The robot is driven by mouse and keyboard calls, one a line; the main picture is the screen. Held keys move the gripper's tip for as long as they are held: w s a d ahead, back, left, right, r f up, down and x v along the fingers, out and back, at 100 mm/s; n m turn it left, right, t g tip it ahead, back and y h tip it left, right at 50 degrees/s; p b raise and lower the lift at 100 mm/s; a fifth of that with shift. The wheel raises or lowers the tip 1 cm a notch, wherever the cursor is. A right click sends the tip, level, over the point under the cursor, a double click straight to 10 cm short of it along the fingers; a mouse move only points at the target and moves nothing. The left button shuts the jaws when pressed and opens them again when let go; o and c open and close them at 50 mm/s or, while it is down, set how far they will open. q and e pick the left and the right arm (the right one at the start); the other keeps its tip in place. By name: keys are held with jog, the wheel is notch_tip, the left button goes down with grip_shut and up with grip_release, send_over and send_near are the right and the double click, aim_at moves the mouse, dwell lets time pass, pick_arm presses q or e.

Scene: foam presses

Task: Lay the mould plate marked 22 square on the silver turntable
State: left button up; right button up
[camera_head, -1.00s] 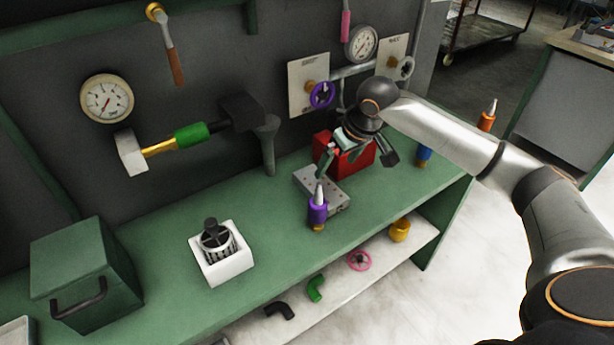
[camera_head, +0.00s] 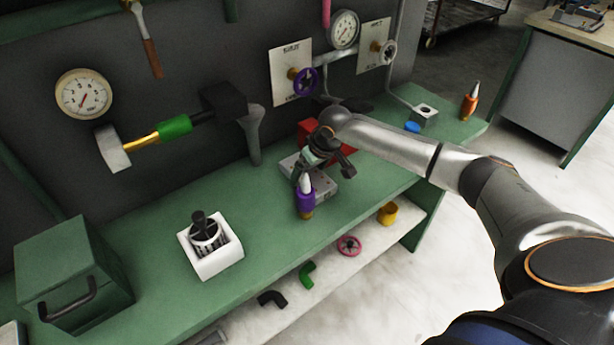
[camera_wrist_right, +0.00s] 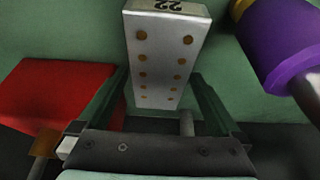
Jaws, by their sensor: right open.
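The mould plate marked 22 (camera_wrist_right: 165,55) is a pale metal block with two rows of brown holes; its number shows on its end face. In the head view it lies on the green bench (camera_head: 322,190), partly hidden by my right gripper (camera_head: 320,168). My right gripper is open, and in the wrist view its two fingers (camera_wrist_right: 163,88) stand on either side of the plate's near end, with gaps visible. I cannot make out a silver turntable in these views. My left gripper is not in view.
A white holder (camera_head: 215,262) and a green case (camera_head: 75,275) stand to the left. Bench between holder and plate is clear.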

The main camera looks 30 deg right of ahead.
jog(key=shift+w+f, duration=0.15)
jog(key=shift+f, duration=0.15)
jog(key=shift+c, duration=0.2)
grip_shut()
jog(key=shift+r, duration=0.1)
dwell(0.5)
